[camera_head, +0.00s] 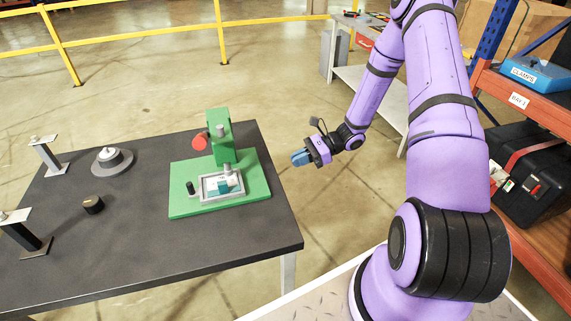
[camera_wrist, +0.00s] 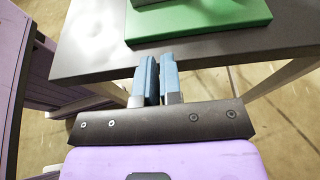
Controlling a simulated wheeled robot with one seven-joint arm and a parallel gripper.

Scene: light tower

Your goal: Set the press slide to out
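The green press (camera_head: 219,140) stands on a green base plate (camera_head: 182,206) at the right end of the dark table. A grey-framed slide (camera_head: 209,200) lies low on the base in front of the press column, with a teal block (camera_head: 225,186) inside it. A black upright knob (camera_head: 190,188) stands at its left. My gripper (camera_head: 298,158) is in the air off the table's right edge, apart from the press. In the wrist view its blue fingers (camera_wrist: 159,80) are close together with nothing seen between them. Part of the green base (camera_wrist: 200,22) shows ahead of them.
A red round knob (camera_head: 199,141) sticks out from the press's left. The table (camera_head: 140,262) also holds a grey round dial (camera_head: 111,159), a black knob (camera_head: 93,204) and two post stands (camera_head: 50,158). Shelves with a black case (camera_head: 530,175) stand at the right.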

